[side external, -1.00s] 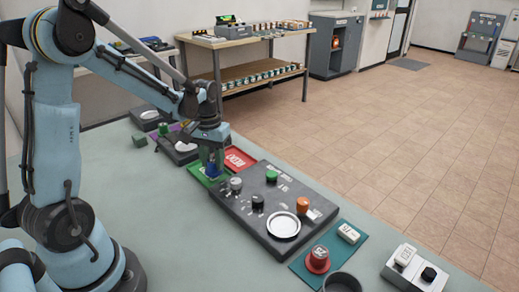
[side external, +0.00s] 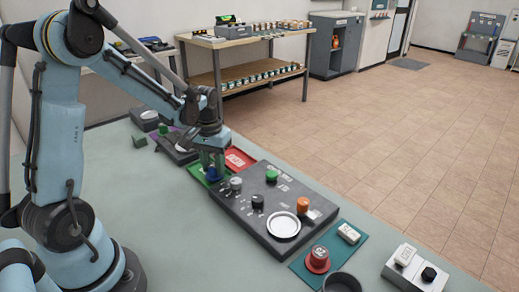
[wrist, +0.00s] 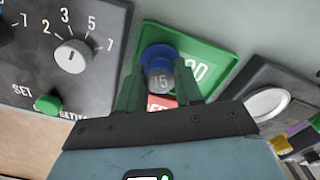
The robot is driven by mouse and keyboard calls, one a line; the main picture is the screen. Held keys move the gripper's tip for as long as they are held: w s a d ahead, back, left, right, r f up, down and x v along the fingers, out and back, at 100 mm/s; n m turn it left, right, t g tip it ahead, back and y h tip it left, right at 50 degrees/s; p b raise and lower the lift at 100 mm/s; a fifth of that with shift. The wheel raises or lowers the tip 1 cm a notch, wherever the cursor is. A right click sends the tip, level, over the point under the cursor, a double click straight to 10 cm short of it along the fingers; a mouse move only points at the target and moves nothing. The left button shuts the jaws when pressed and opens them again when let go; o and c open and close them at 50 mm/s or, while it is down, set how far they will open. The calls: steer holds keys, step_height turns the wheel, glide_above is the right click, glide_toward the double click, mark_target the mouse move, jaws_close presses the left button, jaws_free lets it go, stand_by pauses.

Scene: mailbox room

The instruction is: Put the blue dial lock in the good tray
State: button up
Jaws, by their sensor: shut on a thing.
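The blue dial lock (wrist: 158,58) has a blue rim and a grey face marked 15. My gripper (wrist: 157,82) is shut on it, with one green finger on each side. The lock is over the green good tray (wrist: 212,62), whose lettering partly shows beside it. In the side external view, the lock (side external: 211,174) hangs below my gripper (side external: 210,166) at the right part of the good tray (side external: 195,171). I cannot tell whether the lock touches the tray floor.
A red tray (side external: 238,160) lies just behind the good tray. A dark panel with dials (side external: 270,205) stands close on the right. A teal mat (side external: 312,262) with a red-based dial lies at the front right.

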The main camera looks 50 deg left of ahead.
steer(key=shift+f, duration=0.4)
steer(key=o, duration=1.1)
steer(key=shift+o, duration=0.6)
steer(key=shift+o, duration=0.7)
steer(key=shift+r, duration=0.1)
steer(key=shift+r, duration=2.95)
